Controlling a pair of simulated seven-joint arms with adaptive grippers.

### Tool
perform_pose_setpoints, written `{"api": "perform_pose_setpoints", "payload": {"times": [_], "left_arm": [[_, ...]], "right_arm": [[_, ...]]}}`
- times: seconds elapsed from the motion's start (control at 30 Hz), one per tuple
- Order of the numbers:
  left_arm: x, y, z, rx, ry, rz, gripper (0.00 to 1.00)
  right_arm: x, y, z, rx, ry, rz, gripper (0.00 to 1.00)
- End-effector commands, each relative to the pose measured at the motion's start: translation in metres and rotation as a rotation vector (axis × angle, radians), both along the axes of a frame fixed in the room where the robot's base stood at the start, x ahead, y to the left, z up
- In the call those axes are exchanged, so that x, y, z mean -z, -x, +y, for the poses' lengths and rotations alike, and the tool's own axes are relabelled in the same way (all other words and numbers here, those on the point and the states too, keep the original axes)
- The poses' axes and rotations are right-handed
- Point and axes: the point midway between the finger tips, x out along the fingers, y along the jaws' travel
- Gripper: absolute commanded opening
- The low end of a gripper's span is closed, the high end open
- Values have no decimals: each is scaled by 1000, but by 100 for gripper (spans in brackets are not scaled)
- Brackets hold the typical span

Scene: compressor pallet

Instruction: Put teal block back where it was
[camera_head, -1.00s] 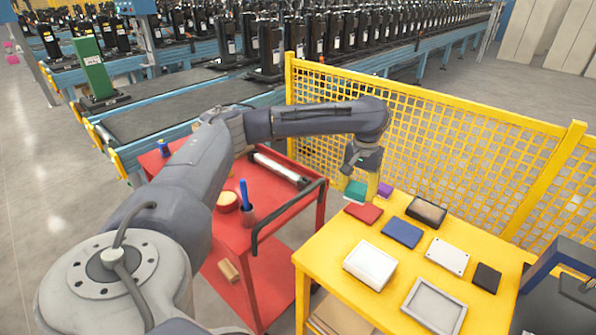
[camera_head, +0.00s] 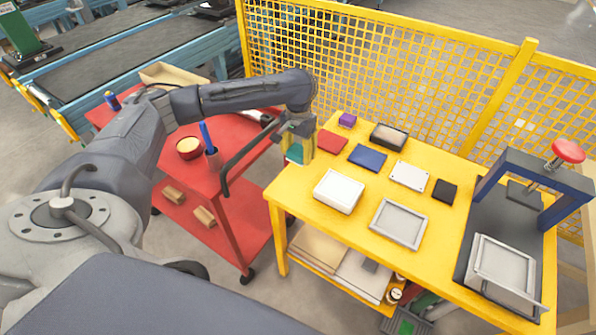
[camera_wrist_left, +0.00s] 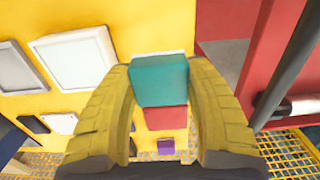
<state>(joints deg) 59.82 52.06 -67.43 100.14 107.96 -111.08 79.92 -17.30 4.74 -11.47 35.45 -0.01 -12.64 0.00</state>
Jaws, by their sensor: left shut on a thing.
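My left gripper (camera_head: 297,146) is shut on the teal block (camera_head: 294,154). It holds the block at the left edge of the yellow table (camera_head: 350,225), left of the flat red block (camera_head: 332,141). In the left wrist view the teal block (camera_wrist_left: 160,80) sits between the two yellowish fingers, with the red block (camera_wrist_left: 166,118) and the purple block (camera_wrist_left: 166,146) beyond it. I cannot tell how high the teal block is above the table. My right gripper is not in view.
On the table are a purple block (camera_head: 347,120), a blue block (camera_head: 367,158), a white box (camera_head: 339,191), a grey tray (camera_head: 399,223) and a black pad (camera_head: 444,190). A red cart (camera_head: 235,185) stands left. Yellow mesh fencing (camera_head: 400,75) rises behind.

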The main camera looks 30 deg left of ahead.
Motion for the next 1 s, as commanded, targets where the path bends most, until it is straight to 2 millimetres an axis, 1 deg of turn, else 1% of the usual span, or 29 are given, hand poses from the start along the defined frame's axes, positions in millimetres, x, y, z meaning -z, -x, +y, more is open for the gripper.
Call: {"api": "perform_pose_setpoints", "payload": {"times": [0.03,0.2,0.33,0.57,0.87,1.0], "left_arm": [[12,1,-1,-2,2,4,21],[38,1,0,-1,2,2,21],[48,0,0,-1,1,0,21],[56,0,-1,0,1,-1,21],[88,0,0,-2,1,1,21],[91,-1,0,-1,1,-1,21]], "right_arm": [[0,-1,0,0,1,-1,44],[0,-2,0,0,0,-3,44],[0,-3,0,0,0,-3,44],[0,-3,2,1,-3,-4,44],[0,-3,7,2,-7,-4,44],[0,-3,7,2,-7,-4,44]]}}
